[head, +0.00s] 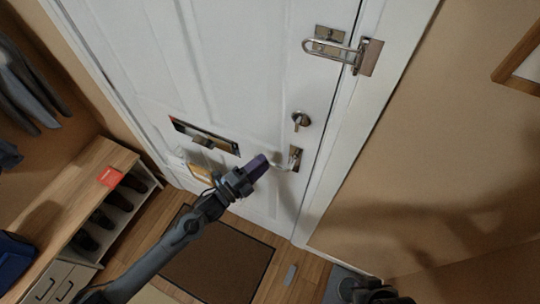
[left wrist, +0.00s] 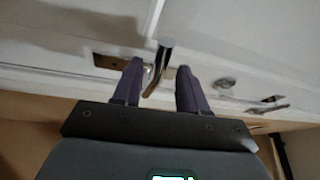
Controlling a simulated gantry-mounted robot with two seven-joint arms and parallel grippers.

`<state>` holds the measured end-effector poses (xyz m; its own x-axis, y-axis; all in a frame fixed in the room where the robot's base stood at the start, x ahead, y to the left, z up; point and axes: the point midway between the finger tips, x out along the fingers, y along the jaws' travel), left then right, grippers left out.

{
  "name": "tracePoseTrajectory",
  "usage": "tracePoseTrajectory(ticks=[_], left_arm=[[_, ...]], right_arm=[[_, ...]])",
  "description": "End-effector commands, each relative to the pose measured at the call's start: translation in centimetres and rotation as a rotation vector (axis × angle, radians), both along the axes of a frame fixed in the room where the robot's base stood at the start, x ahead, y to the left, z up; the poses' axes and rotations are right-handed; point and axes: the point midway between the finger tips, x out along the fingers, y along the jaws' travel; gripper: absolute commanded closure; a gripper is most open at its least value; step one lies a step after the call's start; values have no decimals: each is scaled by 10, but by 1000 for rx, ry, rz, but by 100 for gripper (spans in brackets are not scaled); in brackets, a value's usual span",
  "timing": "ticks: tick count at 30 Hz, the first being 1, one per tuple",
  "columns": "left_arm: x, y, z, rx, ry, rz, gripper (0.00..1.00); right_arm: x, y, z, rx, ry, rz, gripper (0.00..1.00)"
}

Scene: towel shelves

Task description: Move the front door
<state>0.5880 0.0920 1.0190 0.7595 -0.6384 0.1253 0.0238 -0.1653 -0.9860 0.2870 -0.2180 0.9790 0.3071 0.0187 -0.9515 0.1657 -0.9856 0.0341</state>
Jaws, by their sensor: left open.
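The white front door (head: 215,70) is shut in its frame. Its silver lever handle (head: 295,158) sits at the right edge, below a keyhole lock (head: 300,120). My left gripper (head: 266,163) is just left of the handle, with its purple fingers pointing toward it. In the left wrist view the open fingers (left wrist: 160,85) stand on either side of the handle's lever (left wrist: 158,66). I cannot tell whether they touch it.
A swing-bar latch (head: 340,48) is mounted high on the door edge and frame. A letter slot (head: 205,137) is left of the handle. A wooden shoe bench (head: 75,190) stands at the left. A dark doormat (head: 215,265) lies before the door. Dark items (head: 375,292) lie at the lower right.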

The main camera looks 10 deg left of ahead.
Motion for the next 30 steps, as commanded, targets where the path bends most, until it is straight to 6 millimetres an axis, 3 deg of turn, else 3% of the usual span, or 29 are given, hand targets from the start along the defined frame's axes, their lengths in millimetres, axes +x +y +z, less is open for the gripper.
tracePoseTrajectory(ticks=[9,22,30], left_arm=[[29,-24,5,-1,1,0,58],[33,-29,5,0,1,-1,58],[33,-29,5,0,1,-1,99]], right_arm=[[0,1,5,4,0,-3,100],[0,1,5,2,0,-1,100],[0,-1,5,-4,1,3,100]])
